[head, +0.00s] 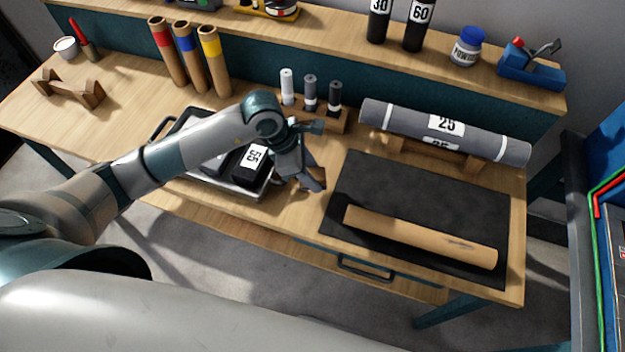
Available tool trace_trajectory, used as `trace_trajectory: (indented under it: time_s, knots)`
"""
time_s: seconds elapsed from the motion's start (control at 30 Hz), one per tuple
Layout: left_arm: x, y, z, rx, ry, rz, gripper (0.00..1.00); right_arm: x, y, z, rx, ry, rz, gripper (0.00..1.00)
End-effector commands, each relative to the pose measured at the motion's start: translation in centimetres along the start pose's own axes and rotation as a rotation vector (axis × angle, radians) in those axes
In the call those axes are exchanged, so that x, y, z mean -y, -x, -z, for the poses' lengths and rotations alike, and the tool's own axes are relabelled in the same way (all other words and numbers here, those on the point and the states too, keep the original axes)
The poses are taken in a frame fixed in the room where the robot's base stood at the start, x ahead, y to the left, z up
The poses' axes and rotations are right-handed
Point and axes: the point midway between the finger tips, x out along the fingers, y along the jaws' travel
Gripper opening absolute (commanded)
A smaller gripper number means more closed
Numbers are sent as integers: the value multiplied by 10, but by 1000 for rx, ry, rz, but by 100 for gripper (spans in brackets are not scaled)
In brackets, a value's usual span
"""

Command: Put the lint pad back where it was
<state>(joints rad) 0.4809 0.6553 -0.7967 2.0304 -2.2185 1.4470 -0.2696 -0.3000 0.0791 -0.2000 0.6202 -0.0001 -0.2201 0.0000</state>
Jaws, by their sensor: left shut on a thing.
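My left gripper (297,180) reaches over the middle of the bench, between the metal tray (265,187) and the black mat (425,190). It is shut on a small dark grey piece, which I take to be the lint pad (315,178). The piece is tilted and partly covered by the fingers, and I cannot tell whether it touches the bench. The tray holds dark items, one a black block labelled 55 (247,168); my forearm hides part of them. My right gripper is not in view.
A brown cardboard tube (420,236) lies on the mat. Behind it a grey roll labelled 25 (400,118) rests on a wooden cradle. Three small rollers stand in a wooden block (325,121). Three capped tubes (190,60) stand at back left. A shelf (330,42) runs along the back.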

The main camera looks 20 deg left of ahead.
Motion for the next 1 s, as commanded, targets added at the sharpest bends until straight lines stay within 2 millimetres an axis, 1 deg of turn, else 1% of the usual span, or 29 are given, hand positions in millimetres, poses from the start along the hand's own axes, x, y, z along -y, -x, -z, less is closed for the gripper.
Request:
trace_trajectory:
  time_s: [0.27,0.57,0.67,1.0]
  knots:
    - [0,-2,1,-1,1,1,14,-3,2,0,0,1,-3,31]
    - [1,-32,13,-2,3,3,14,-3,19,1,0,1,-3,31]
    - [1,-37,15,-1,0,1,14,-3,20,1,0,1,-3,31]
    - [0,-40,16,0,0,0,14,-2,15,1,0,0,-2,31]
